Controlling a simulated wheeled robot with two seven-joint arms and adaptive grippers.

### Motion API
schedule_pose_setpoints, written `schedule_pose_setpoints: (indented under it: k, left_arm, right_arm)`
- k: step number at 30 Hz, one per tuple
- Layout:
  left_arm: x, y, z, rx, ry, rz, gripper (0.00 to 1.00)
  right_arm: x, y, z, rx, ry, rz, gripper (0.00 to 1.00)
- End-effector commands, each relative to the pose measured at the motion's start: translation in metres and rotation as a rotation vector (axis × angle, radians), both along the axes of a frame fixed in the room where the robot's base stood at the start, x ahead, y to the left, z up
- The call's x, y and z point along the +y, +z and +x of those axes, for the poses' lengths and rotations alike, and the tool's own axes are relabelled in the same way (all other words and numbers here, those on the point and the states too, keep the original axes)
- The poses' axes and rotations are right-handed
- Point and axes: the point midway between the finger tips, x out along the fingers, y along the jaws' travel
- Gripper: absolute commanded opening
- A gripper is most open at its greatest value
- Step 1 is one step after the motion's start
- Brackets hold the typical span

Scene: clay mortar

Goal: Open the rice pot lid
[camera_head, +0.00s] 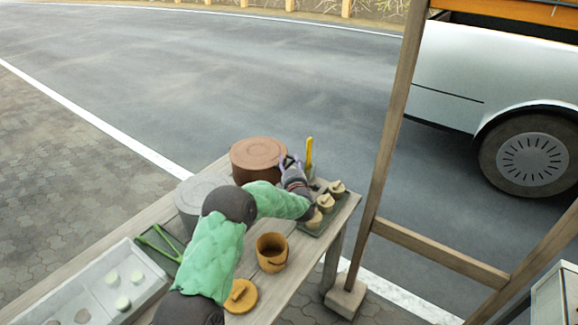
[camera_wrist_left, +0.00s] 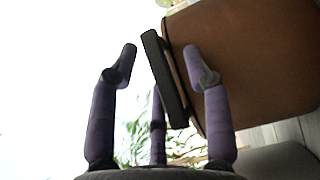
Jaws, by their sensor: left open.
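The rice pot appears to be the large round brown pot (camera_head: 257,152) at the far end of the table, its brown lid on top. My left gripper (camera_head: 288,162) is at the pot's right side, reached by my green-sleeved arm. In the left wrist view, the pot's brown surface (camera_wrist_left: 255,60) fills the right side. A dark bar-like handle (camera_wrist_left: 165,80) stands beside it, between the spread purple fingers of my left gripper (camera_wrist_left: 160,51). The gripper is open; I cannot tell whether a finger touches the handle. My right gripper is not in view.
A grey round vessel (camera_head: 188,196) stands left of the arm. Small lidded pots (camera_head: 325,203) sit on a green tray near a yellow upright stick (camera_head: 309,152). A small orange bucket (camera_head: 272,262), a round lid (camera_head: 241,297) and a white tray (camera_head: 133,249) are nearer. A wooden frame (camera_head: 385,160) rises right.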

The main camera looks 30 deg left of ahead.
Motion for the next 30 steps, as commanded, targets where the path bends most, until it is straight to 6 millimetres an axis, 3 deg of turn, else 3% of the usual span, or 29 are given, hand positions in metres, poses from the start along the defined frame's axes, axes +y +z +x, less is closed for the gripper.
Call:
schedule_pose_setpoints:
  k: [8,13,23,30]
  left_arm:
    - [0.001,0.0,0.001,0.0,0.0,0.0,0.46]
    - [0.0,0.0,0.001,0.0,0.0,0.0,0.0]
    - [0.0,0.005,0.001,0.002,-0.001,-0.012,0.0]
    - [0.0,0.031,0.001,0.006,0.0,-0.091,0.0]
  right_arm:
    - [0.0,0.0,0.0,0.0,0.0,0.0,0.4]
    - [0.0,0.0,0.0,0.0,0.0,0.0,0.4]
    - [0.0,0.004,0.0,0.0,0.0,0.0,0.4]
    - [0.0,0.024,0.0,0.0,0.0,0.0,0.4]
